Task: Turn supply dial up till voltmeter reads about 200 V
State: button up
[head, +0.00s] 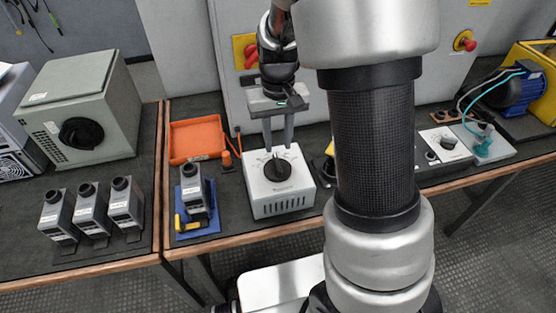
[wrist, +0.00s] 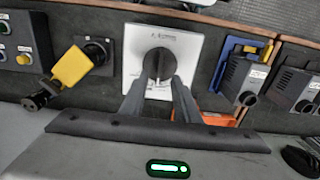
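The supply is a white box (head: 281,197) with a large black dial (head: 278,170) on its sloping top, standing on the dark bench. In the wrist view the dial (wrist: 159,63) shows at the upper middle, its ridge running roughly up and down the picture. My gripper (head: 278,147) points down just above the dial. Its two fingers are apart with nothing held between them. In the wrist view the fingertips (wrist: 161,83) lie at the dial's near side; I cannot tell whether they touch it. I cannot make out a voltmeter or a reading; my arm hides part of the bench.
An orange tray (head: 197,137) and a capacitor unit on a blue base (head: 196,225) stand left of the supply. Several similar units (head: 91,212) stand farther left. A grey cabinet (head: 233,20) rises behind.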

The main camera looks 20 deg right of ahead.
aim_at(278, 163)
notch_tip(278, 163, down, 8)
jog(key=shift+r+b, duration=0.25)
jog(key=shift+b, duration=0.25)
